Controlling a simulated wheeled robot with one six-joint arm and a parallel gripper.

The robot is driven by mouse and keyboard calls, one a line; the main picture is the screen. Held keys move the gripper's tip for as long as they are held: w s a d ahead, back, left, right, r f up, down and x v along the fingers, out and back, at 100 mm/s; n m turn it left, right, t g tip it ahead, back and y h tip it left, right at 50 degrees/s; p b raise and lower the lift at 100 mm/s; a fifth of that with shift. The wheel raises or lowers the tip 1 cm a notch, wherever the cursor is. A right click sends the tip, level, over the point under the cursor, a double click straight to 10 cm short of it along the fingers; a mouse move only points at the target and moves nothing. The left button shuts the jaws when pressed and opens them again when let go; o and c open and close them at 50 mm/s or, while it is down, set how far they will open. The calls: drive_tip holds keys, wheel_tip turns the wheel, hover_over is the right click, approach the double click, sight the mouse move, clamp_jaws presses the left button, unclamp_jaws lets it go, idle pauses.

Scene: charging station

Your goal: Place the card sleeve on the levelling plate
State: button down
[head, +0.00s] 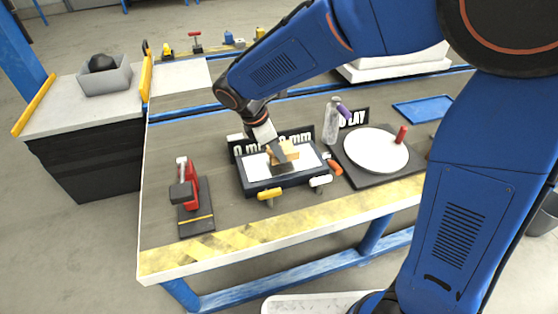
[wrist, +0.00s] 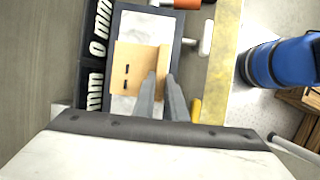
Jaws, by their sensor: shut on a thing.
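The card sleeve, a tan flat piece (wrist: 128,72) with two small dark slots, is between the fingers of my gripper (wrist: 160,88). In the head view, my gripper (head: 277,157) and the tan sleeve (head: 291,151) are over the levelling plate, a white top in a dark frame (head: 243,183). The plate's white top (wrist: 140,28) also shows beyond the sleeve in the wrist view. The sleeve lies within the plate's outline, on or just above it; I cannot tell whether it touches. My wrist and fingers hide part of the plate.
A yellow knob (head: 268,194) and a white knob (head: 320,181) stand at the plate's front edge. A sign with "mm" lettering (head: 300,136) is behind it. A red clamp tool (head: 184,180) stands left; a white disc (head: 375,150) and a grey bottle (head: 330,125) are right.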

sight(278, 161)
drive_tip(key=shift+f, duration=1.95)
drive_tip(key=shift+f, duration=0.15)
drive_tip(key=c, duration=1.8)
unclamp_jaws()
drive_tip(key=v, duration=1.2)
